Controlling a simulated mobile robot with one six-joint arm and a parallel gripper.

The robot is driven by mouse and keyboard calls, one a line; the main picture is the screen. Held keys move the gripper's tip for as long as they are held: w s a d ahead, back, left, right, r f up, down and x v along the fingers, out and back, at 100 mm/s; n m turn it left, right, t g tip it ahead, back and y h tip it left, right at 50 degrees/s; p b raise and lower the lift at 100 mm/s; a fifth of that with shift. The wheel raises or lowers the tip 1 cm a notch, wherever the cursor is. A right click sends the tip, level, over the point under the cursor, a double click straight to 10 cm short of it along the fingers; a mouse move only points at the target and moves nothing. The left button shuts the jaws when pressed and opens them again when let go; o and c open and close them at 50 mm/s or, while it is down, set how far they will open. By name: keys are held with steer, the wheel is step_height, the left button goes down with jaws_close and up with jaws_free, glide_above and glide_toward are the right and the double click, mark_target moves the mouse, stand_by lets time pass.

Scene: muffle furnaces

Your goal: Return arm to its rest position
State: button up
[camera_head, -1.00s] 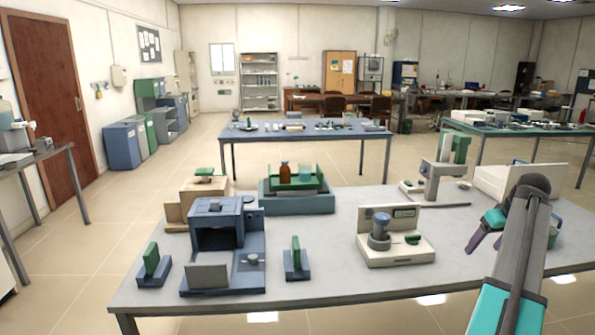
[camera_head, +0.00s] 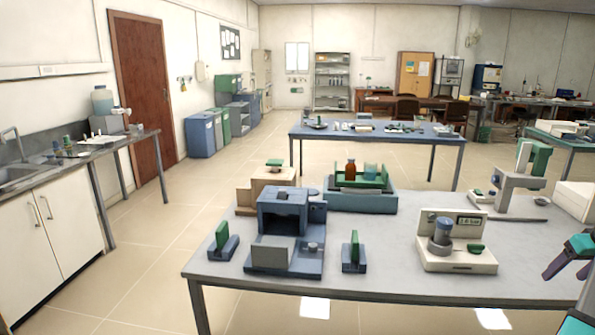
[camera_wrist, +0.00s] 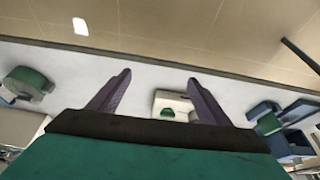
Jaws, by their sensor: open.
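My gripper (camera_head: 569,256) is at the right edge of the head view, over the right end of the near grey table (camera_head: 340,279). Part of my arm is cut off by the frame edge there. In the wrist view my gripper's two purple fingers (camera_wrist: 155,95) are spread apart with nothing between them. The table shows beyond the fingers, with a cream instrument with a green part (camera_wrist: 172,107) on it.
A sink counter (camera_head: 75,150) is at left. Floor between is clear.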

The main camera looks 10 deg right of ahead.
steer(key=w+a+f+n+g+y, duration=0.1)
steer(key=w+a+f+n+y, duration=0.2)
steer(key=w+a+f, duration=1.25)
steer(key=w+a+f+n+g+y, duration=0.2)
steer(key=a+f+g, duration=0.1)
steer(key=a+f, duration=1.8)
steer(key=s+a+f+n+g, duration=0.1)
steer(key=s+a+f, duration=0.35)
steer(key=a, duration=0.35)
steer(key=s+a+f+g+h, duration=0.1)
steer(key=s+a+f+g, duration=0.1)
steer(key=s+a+f, duration=0.35)
steer(key=s+a+f+n+g, duration=0.1)
steer(key=s+a+f, duration=0.3)
steer(key=a, duration=0.6)
steer(key=s+a+f+m+h, duration=0.1)
steer(key=s+a+f+m, duration=0.1)
steer(key=s, duration=0.7)
steer(key=s+a+f+m+g+h, duration=0.1)
steer(key=s+a+f, duration=0.3)
steer(key=s, duration=0.5)
steer(key=shift+s+f+m+g+h, duration=0.3)
steer(key=shift+s+f+m+h, duration=0.1)
steer(key=shift+f, duration=0.9)
